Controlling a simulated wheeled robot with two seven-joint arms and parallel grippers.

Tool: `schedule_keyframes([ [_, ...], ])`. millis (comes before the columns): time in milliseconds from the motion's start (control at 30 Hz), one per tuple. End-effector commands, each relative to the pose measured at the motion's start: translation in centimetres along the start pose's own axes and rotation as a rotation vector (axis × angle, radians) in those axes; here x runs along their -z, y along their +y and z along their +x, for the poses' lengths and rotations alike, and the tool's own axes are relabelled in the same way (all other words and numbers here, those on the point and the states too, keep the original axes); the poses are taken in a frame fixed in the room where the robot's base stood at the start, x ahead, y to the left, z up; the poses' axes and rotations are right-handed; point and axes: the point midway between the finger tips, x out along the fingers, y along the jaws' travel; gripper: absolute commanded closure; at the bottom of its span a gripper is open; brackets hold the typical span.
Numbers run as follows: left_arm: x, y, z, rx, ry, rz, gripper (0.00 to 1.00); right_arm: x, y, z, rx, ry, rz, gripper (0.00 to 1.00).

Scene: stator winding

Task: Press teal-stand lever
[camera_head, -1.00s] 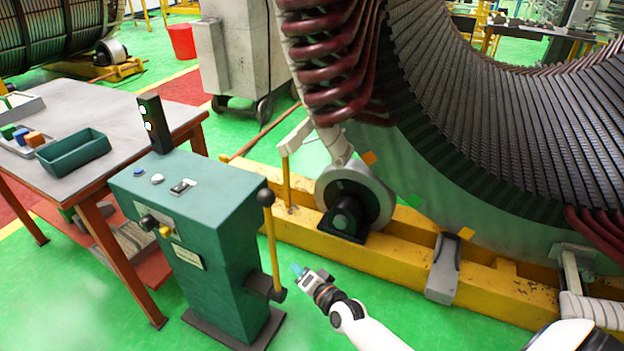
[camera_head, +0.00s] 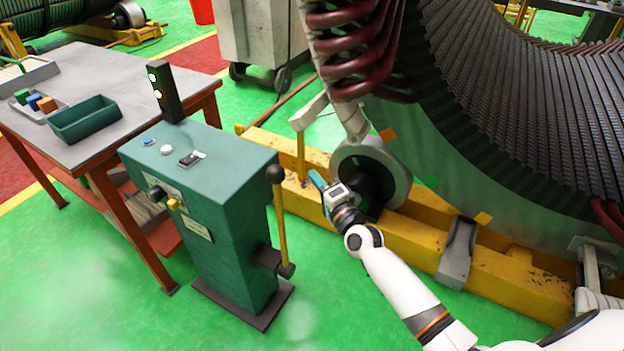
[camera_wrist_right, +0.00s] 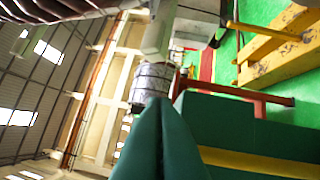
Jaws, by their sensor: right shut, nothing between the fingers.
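The teal stand (camera_head: 215,210) stands upright on the green floor in the head view. Its lever (camera_head: 281,225) is a yellow rod with a black knob on top, upright on the stand's right side. My right gripper (camera_head: 318,180) is to the right of the lever's upper part, apart from it in the picture, shut and empty. In the right wrist view its closed teal fingers (camera_wrist_right: 160,140) point up the middle, and a dark green surface with a yellow stripe fills the lower right. My left gripper is in neither view.
The large stator (camera_head: 500,130) on its yellow beam frame (camera_head: 510,275) fills the right, with a grey roller (camera_head: 345,165) behind my right gripper. A table (camera_head: 85,80) with a green bin (camera_head: 85,122) stands left of the stand. The green floor in front is clear.

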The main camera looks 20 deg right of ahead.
Motion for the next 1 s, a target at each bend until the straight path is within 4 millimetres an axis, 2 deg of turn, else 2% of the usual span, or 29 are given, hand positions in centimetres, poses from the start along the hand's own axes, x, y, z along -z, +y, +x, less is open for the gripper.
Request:
schedule_keyframes([
  [100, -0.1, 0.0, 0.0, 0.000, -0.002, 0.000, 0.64, 0.0, 0.2, 2.7, -0.004, -0.001, 0.000, 1.00],
  [367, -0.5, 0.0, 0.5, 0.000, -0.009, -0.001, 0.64, 0.0, 0.1, 8.2, -0.003, -0.001, -0.002, 1.00],
  [433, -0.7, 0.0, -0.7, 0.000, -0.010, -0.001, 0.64, 1.5, 0.2, 7.3, 0.003, 0.003, 0.005, 1.00],
  [600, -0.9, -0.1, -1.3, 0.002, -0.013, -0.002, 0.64, 3.2, 0.1, 6.6, 0.001, 0.001, 0.002, 1.00],
  [1000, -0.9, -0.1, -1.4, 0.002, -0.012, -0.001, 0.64, 3.8, 0.0, 6.3, 0.000, 0.000, 0.000, 1.00],
])
